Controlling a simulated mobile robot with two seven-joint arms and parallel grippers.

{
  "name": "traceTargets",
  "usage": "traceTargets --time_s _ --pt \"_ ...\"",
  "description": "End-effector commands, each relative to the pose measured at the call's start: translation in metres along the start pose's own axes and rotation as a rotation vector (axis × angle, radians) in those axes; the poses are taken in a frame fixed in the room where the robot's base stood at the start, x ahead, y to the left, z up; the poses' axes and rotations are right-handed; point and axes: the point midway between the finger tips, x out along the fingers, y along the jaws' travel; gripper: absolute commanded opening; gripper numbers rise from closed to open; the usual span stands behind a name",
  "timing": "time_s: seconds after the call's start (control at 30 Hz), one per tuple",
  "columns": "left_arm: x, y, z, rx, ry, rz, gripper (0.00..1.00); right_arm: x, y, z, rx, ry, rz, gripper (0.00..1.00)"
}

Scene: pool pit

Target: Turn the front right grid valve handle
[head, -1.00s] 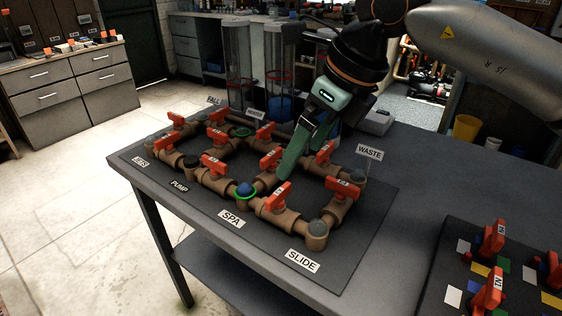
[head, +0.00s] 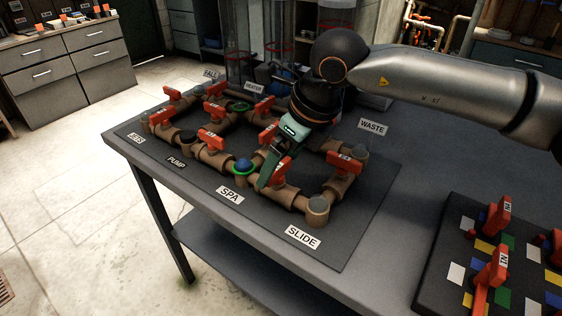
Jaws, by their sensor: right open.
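The pipe grid of brown pipes (head: 291,196) with orange-red valve handles stands on a dark board on the table. The front right handle (head: 279,180), between the SPA and SLIDE labels, is partly hidden by my right gripper. My right gripper (head: 267,180) is open, with its green fingers pointing down at this handle. I cannot tell whether the fingers touch it or straddle it. Another orange handle (head: 344,162) sits on the right side pipe, near the WASTE sign. My left gripper is not in view.
A blue ball-like cap (head: 242,165) in a green ring is just left of the gripper. A WASTE sign (head: 373,129) stands behind right. A second board (head: 440,262) with orange handles and coloured squares lies at the lower right. The table between the boards is clear.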

Motion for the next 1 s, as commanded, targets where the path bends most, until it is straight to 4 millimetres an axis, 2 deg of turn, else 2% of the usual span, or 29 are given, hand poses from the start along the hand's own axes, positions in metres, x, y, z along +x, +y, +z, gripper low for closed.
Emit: traceTargets --time_s 0.33,0.9,1.0 --pt "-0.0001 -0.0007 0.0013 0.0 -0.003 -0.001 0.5 0.0041 0.0002 0.0 0.0 0.0 0.001 0.99" --pt "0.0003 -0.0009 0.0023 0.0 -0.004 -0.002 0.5 0.0034 0.0003 0.0001 0.0 0.0 0.001 0.35" --pt "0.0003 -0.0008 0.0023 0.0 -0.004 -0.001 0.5 0.0033 0.0004 0.0001 0.0 0.0 0.002 0.32"
